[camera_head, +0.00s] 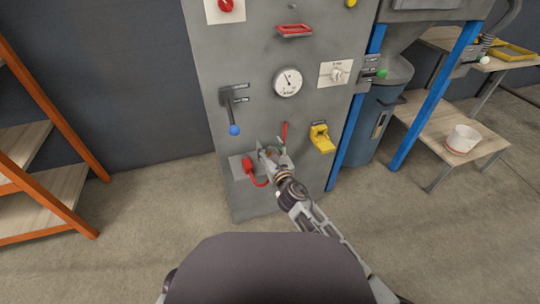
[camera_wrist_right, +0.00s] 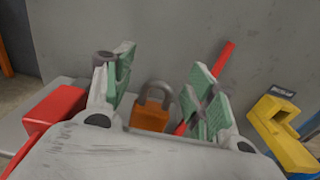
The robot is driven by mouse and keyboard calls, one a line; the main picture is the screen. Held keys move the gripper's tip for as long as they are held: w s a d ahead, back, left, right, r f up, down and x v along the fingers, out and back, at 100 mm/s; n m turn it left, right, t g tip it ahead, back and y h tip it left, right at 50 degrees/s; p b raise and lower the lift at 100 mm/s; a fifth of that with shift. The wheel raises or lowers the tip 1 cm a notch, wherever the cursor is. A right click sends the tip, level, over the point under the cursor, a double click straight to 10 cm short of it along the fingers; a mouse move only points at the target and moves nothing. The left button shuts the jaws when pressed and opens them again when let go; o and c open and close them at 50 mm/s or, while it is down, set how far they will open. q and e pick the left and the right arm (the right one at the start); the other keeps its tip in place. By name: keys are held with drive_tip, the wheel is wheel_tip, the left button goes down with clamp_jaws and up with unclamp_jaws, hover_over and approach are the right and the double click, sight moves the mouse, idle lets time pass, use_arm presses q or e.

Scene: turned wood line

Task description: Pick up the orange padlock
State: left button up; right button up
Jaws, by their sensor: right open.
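The orange padlock (camera_wrist_right: 149,117) shows in the right wrist view, upright, with a grey shackle on top. Its lower edge is hidden by my gripper's body. My right gripper (camera_wrist_right: 162,82) is open, its green-padded fingers spread to the left and right of the padlock, with gaps showing on both sides. In the head view my right gripper (camera_head: 271,149) is at the lower front of the grey cabinet and mostly hides the padlock. My left gripper is not in view.
A red connector with a cable (camera_head: 248,166) is just left of the gripper. A thin red bar (camera_head: 285,131) stands behind it, and a yellow device (camera_head: 321,138) is to the right. A blue-knobbed lever (camera_head: 234,129) is above left. The grey cabinet (camera_head: 257,105) closes off the back.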

sight(270, 147)
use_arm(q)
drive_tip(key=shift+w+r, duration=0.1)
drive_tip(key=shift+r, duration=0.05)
use_arm(e)
drive_tip(key=shift+c, duration=0.3)
drive_tip(key=shift+c, duration=1.3)
drive_tip(key=c, duration=0.9)
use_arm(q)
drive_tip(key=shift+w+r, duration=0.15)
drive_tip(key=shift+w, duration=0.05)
use_arm(e)
drive_tip(key=shift+o, duration=0.2)
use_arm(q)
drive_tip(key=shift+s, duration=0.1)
use_arm(e)
drive_tip(key=shift+r, duration=0.1)
